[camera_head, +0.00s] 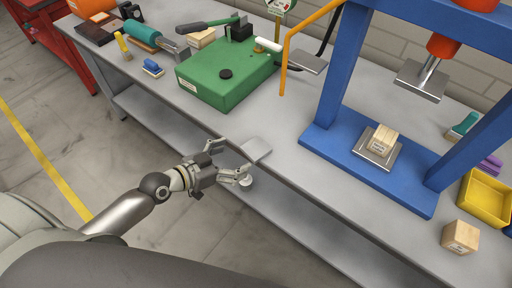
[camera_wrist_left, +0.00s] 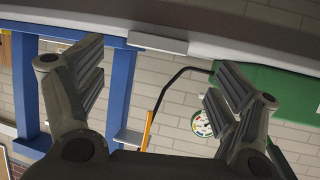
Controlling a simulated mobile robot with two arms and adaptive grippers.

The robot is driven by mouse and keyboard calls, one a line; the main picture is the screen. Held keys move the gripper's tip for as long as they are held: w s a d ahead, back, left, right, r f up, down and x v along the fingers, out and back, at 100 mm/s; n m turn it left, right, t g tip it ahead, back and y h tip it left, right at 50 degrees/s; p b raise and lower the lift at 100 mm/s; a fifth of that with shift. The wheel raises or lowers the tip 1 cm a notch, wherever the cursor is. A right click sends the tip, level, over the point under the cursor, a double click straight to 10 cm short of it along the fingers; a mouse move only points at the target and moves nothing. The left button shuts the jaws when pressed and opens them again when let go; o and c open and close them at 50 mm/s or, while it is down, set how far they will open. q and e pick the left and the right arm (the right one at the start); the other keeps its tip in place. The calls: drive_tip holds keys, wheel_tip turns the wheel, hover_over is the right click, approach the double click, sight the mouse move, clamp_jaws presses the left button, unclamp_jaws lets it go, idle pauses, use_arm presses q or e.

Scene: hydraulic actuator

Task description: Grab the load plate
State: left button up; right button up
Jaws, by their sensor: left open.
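A small flat grey plate (camera_head: 257,150), which I take to be the load plate, lies at the front edge of the grey bench and seems to jut past it. In the left wrist view the plate (camera_wrist_left: 157,42) shows edge-on between and beyond my fingers. My left gripper (camera_head: 231,162) is open and empty, just in front of the bench edge, with its fingers pointing at the plate. It appears apart from the plate. In the left wrist view my left gripper (camera_wrist_left: 160,65) has its two fingers wide apart. My right gripper is not in view.
A blue press frame (camera_head: 345,80) holds a wooden block (camera_head: 384,141) on a metal plate (camera_head: 365,158). A green pump unit (camera_head: 225,75) stands behind left, near an orange pipe (camera_head: 288,65). A yellow bin (camera_head: 487,195) and another wooden block (camera_head: 460,237) are at right.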

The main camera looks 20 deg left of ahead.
sight(248, 153)
use_arm(q)
drive_tip(key=shift+p+x, duration=0.5)
drive_tip(key=shift+x, duration=1.7)
drive_tip(key=shift+s+d+f, duration=0.1)
drive_tip(key=shift+s+f, duration=0.05)
drive_tip(key=shift+c, duration=0.5)
drive_tip(key=c, duration=1.1)
drive_tip(key=shift+c, duration=0.2)
